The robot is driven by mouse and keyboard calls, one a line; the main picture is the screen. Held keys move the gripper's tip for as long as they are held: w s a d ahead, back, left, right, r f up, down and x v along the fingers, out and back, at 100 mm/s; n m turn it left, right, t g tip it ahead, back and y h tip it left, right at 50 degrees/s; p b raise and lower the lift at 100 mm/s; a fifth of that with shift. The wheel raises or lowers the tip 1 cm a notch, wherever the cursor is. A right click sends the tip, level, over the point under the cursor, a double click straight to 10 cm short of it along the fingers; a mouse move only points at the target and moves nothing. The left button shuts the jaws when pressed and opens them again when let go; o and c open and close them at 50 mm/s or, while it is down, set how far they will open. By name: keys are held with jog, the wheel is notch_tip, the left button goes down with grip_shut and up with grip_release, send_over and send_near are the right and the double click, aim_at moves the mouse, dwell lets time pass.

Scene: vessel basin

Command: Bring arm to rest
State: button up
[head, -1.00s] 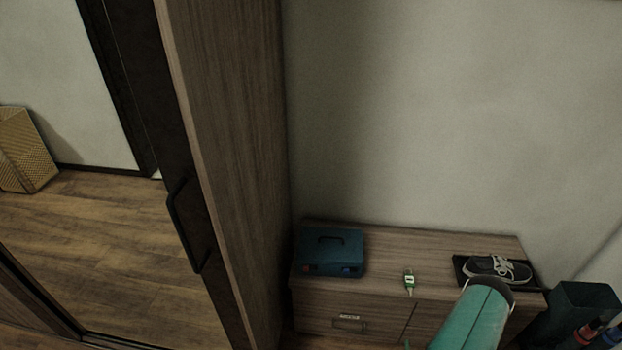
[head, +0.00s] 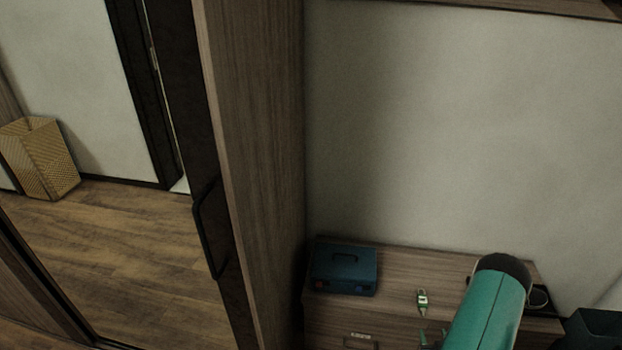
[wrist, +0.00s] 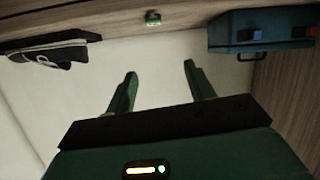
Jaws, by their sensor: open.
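My gripper (wrist: 160,70) shows in the wrist view with its two green fingers spread apart. It is open, and nothing is between the fingers. The pale wall shows behind and between them. In the head view my green arm rises from the bottom edge at the lower right, in front of the low cabinet. It covers most of the shoe there. Small green parts beside the arm at the bottom edge may be my fingers; most of the gripper is hidden or out of frame.
The low wooden cabinet (head: 400,262) carries a blue case (head: 344,270), a green-tagged key (head: 422,302) and a dark shoe (wrist: 52,54) on a tray. A dark bin (head: 597,328) stands at right. A tall wardrobe (head: 262,150) with a mirrored door stands left of the cabinet.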

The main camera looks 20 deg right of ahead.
jog(key=w+r+n+g+y, duration=0.1)
jog(key=w+r+n+g, duration=0.1)
jog(key=w+r, duration=1.4)
jog(key=w+a+r+g+y, duration=0.1)
jog(key=a+r, duration=0.5)
jog(key=r, duration=0.4)
jog(key=w+a+r+g, duration=0.1)
jog(key=a+r, duration=0.5)
jog(key=r, duration=0.3)
jog(key=s+a+r+g+y, duration=0.1)
jog(key=s+a+r, duration=0.3)
jog(key=a+r, duration=0.35)
jog(key=s+a+r+y, duration=0.1)
jog(key=s+a+r, duration=0.4)
jog(key=a, duration=0.4)
jog(key=s+a+r+n+g+y, duration=0.1)
jog(key=s+a+r, duration=0.4)
jog(key=s+a, duration=0.5)
jog(key=s+n+y, duration=0.1)
jog(key=s, duration=0.1)
jog(key=shift+s+a+g, duration=0.2)
jog(key=shift+s+g, duration=0.2)
jog(key=shift+o, duration=0.5)
jog(key=shift+s+a+y, duration=0.25)
jog(key=shift+s+y, duration=0.05)
jog(key=shift+s, duration=0.1)
